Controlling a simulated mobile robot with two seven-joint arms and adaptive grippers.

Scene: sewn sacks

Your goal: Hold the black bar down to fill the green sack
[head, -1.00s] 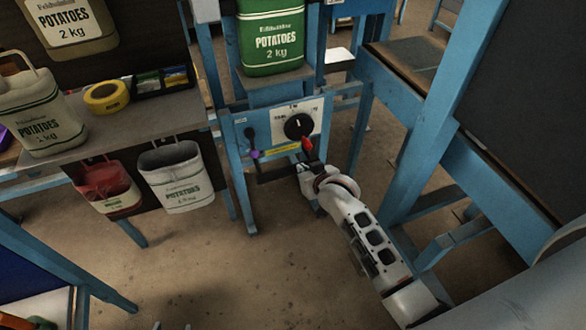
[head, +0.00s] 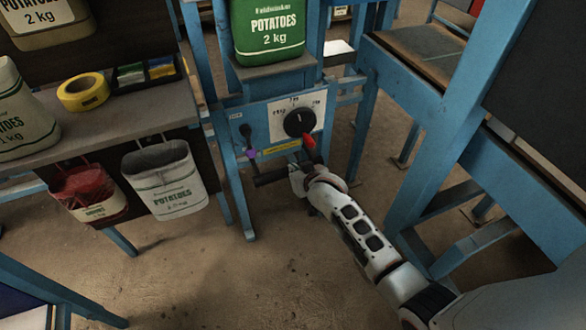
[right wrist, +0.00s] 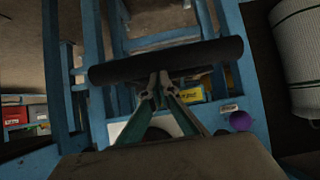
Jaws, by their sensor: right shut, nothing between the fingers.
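The green sack (head: 268,30), printed "POTATOES 2 kg", stands upright on a small shelf of the blue frame in the head view. The black bar (head: 270,177) sticks out below the dial panel, under the sack. It also crosses the right wrist view (right wrist: 205,53) from side to side. My right gripper (head: 299,178) is at the right end of the visible bar in the head view, its fingers mostly hidden. In the right wrist view the fingertips (right wrist: 159,80) are together and empty, right at the bar's edge; I cannot tell whether they touch it. My left gripper is out of view.
The panel carries a black dial (head: 299,122) with a red pointer and a purple knob (head: 252,154). To the left, a bench (head: 130,125) holds a yellow tape roll (head: 84,92) and a white sack. Red and white sacks (head: 165,180) hang below. Blue frame legs stand close right.

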